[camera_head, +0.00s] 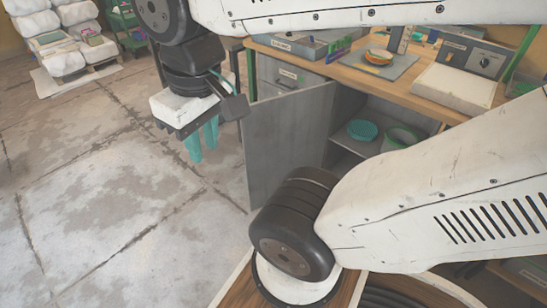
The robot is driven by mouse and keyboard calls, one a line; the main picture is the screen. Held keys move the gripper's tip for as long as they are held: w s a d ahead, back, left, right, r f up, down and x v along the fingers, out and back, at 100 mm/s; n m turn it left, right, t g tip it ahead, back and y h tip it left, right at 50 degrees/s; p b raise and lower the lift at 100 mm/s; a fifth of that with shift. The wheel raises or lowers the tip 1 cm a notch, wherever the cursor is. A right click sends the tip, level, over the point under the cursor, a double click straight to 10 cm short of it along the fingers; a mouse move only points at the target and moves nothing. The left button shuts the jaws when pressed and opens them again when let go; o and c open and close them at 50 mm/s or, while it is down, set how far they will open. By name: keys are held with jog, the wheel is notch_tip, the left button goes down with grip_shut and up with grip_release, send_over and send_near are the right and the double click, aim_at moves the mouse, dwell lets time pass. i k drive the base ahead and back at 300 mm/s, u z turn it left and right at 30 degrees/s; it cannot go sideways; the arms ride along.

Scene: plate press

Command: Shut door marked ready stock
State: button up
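A grey cabinet door (283,140) stands swung open under the workbench, with its free edge toward the floor at the left. No readable marking shows on the face I see. The open cabinet (345,150) shows a shelf inside. My gripper (203,146) has teal fingers pointing down. It hangs over the floor to the left of the door, apart from it in the picture. No object shows between the fingers, and from this angle I cannot tell whether they are open or shut. My arm hides the lower right of the cabinet.
A teal bowl (362,130) and a greenish round container (402,138) sit inside the cabinet. A labelled grey drawer (289,79) is left of the opening. The wooden benchtop (345,72) holds several items. Bagged stacks (75,50) stand far left; the floor (110,190) between is clear.

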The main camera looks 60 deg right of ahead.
aim_at(281, 134)
jog(key=u, duration=0.05)
jog(key=i, duration=3.1)
jog(key=z, duration=4.4)
jog(key=k, duration=0.75)
jog(key=u, duration=0.95)
jog(key=i, duration=0.35)
jog(key=z, duration=0.05)
